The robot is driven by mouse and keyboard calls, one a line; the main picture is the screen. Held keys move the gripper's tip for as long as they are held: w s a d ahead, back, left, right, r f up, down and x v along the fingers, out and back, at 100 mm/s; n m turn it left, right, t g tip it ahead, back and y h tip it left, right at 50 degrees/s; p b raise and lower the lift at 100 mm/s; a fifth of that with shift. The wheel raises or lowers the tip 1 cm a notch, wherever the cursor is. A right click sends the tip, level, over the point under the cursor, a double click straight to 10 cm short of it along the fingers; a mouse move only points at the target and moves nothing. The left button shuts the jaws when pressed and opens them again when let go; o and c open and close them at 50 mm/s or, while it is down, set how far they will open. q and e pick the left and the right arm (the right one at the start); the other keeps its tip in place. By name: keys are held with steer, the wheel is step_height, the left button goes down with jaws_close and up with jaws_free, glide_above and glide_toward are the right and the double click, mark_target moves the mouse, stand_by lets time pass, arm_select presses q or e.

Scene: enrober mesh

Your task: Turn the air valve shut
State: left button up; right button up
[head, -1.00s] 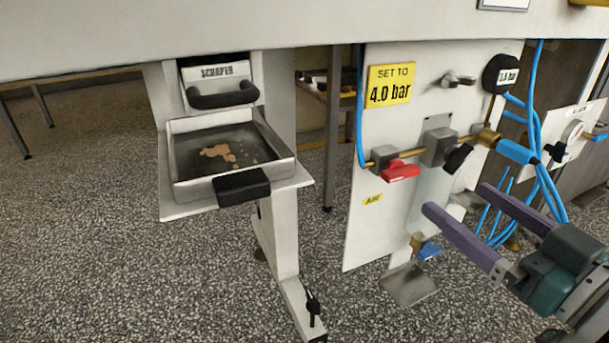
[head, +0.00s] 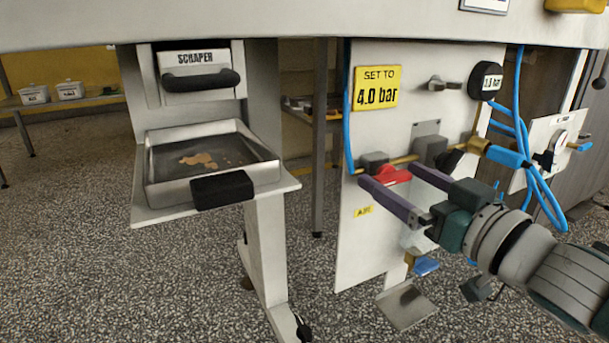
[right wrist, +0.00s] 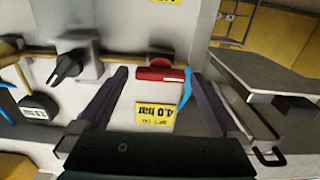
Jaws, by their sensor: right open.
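The air valve has a red handle (head: 397,175) on a brass pipe, above a small yellow AIR label (head: 363,211) on the white panel (head: 385,260). My right gripper (head: 390,176) is open, its two purple fingers reaching in from the right toward the red handle. In the right wrist view the handle (right wrist: 160,75) lies crosswise between the fingertips, a little ahead of them. The fingers partly cover it in the head view, and I cannot tell whether they touch it. My left gripper is not in view.
A grey block with a black handle (right wrist: 68,68) sits beside the valve on the same pipe. Above are a pressure gauge (head: 487,80) and a yellow 4.0 bar sign (head: 377,88). Blue hoses (head: 530,160) hang at the right. A scraper tray (head: 165,195) stands at the left.

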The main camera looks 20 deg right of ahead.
steer(key=shift+c, duration=0.4)
steer(key=c, duration=1.2)
steer(key=shift+n, duration=0.3)
steer(key=n+p, duration=0.1)
steer(key=n, duration=0.2)
steer(key=shift+a+r+n, duration=0.1)
steer(key=shift+n, duration=0.2)
steer(key=n, duration=0.4)
steer(key=shift+n, duration=0.3)
steer(key=n, duration=0.5)
steer(key=shift+a+f, duration=0.15)
steer(key=shift+f, duration=0.1)
steer(key=shift+n, duration=2.1)
